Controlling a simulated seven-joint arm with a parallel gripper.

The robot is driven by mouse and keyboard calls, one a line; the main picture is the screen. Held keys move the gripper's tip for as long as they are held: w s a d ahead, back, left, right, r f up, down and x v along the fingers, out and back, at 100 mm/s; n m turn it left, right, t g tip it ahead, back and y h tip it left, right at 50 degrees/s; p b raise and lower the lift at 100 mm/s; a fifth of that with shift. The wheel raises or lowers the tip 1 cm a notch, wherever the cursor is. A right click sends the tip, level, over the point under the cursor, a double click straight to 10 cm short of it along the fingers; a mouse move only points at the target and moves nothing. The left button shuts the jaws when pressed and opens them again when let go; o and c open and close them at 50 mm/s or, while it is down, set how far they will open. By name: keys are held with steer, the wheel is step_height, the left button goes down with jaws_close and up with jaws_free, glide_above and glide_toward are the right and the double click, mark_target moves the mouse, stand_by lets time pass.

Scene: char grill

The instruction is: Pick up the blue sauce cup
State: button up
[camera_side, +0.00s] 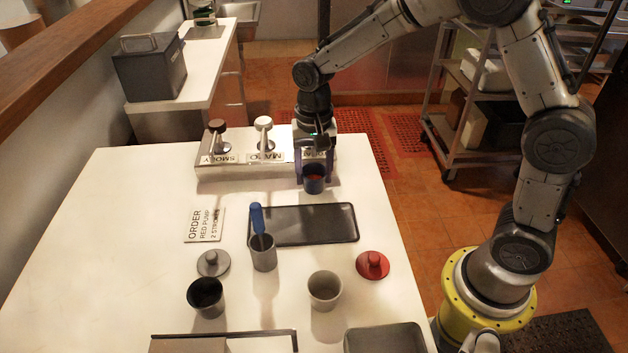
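The blue sauce cup (314,187) stands upright at the front edge of the pump station, at its right end. Red sauce shows inside it. My gripper (314,171) points down at the cup, with its bluish fingers spread to the cup's left and right. I cannot tell whether the fingers touch the cup or stand just clear of it. The gripper hides most of the right-hand pump behind it.
The pump station (240,174) also has a brown-topped pump (217,129) and a white-topped one (264,128). In front are a dark tray (330,224), a grey cup with a blue-handled tool (263,252), a dark cup (206,297), a pale cup (325,290), a grey lid (213,263) and a red lid (372,265).

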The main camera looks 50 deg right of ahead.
jaws_close()
steer(key=shift+r, duration=0.1)
